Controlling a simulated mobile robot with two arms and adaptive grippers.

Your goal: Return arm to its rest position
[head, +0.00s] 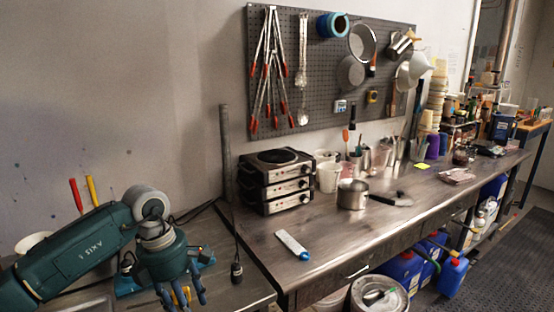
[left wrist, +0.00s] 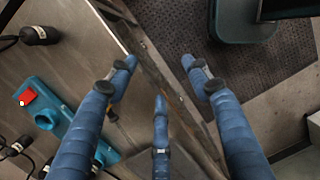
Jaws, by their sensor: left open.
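My left arm (head: 85,258) reaches in from the left in the head view, with its teal wrist bent down. My left gripper (head: 180,296) hangs over the left bench, its blue fingers pointing down and spread. In the left wrist view the gripper (left wrist: 160,76) shows three blue fingers apart with nothing between them. Below them are the bench edge and the floor. My right gripper does not show in either view.
A teal device with a red button (left wrist: 28,96) lies on the bench near the fingers. The steel workbench (head: 335,240) holds a stacked hot plate (head: 275,180), a steel pot (head: 352,194) and a white-and-blue tube (head: 292,244). Tools hang on a pegboard (head: 330,70). Blue containers (head: 403,270) stand below.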

